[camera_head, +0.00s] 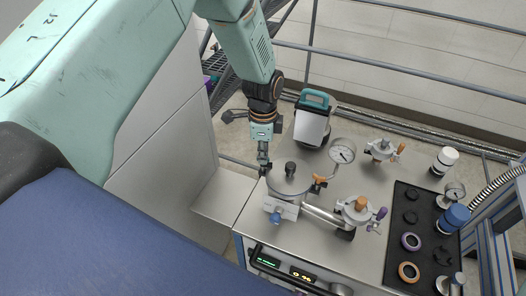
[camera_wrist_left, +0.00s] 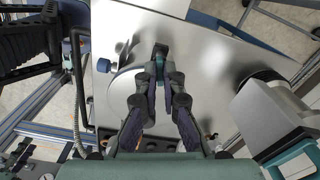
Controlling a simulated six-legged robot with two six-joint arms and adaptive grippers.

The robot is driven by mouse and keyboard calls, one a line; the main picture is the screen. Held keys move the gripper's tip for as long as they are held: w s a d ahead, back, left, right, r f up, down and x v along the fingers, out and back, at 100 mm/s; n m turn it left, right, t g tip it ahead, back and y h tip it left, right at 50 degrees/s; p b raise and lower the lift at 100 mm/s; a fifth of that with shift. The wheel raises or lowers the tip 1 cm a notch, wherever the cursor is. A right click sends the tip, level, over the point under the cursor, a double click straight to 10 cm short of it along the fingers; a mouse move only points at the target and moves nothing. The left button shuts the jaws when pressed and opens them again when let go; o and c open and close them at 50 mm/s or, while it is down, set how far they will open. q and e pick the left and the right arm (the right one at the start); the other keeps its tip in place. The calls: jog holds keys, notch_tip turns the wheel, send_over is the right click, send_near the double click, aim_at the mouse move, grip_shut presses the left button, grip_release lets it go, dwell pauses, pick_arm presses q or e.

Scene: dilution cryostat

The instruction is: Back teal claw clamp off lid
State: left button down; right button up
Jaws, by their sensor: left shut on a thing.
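My left gripper (camera_head: 263,163) comes down at the back left edge of the round grey lid (camera_head: 283,183), which has a black knob (camera_head: 290,168) on top. In the left wrist view my left gripper (camera_wrist_left: 160,85) is shut on the small dark and teal claw clamp (camera_wrist_left: 160,62), held between its fingertips. The fingers hide part of the clamp, and I cannot tell whether it still touches the lid rim. A blue-knobbed clamp (camera_head: 276,217) sits at the lid's front and an orange one (camera_head: 319,181) at its right. My right gripper is not in view.
Valves with orange and purple handles (camera_head: 361,208) stand to the right. A black tray (camera_head: 395,255) holds rings and fittings. Bare steel bench (camera_head: 335,255) lies in front.

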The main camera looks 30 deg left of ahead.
pick_arm(q)
jog(key=n, duration=0.4)
jog(key=shift+s+f+n+p, duration=0.1)
jog(key=shift+s+n+p, duration=0.05)
jog(key=shift+n+p, duration=0.2)
jog(key=n, duration=0.3)
jog(key=shift+n+p, duration=0.3)
jog(key=shift+n, duration=0.05)
jog(key=n, duration=0.4)
jog(key=shift+p, duration=0.3)
jog(key=n, duration=0.4)
jog(key=n+p, duration=0.1)
jog(key=n, duration=0.3)
jog(key=shift+s+f+n, duration=0.1)
jog(key=shift+n, duration=0.2)
jog(key=n, duration=0.3)
jog(key=shift+n, duration=0.3)
jog(key=n, duration=0.4)
jog(key=shift+p, duration=0.35)
jog(key=shift+n, duration=1.9)
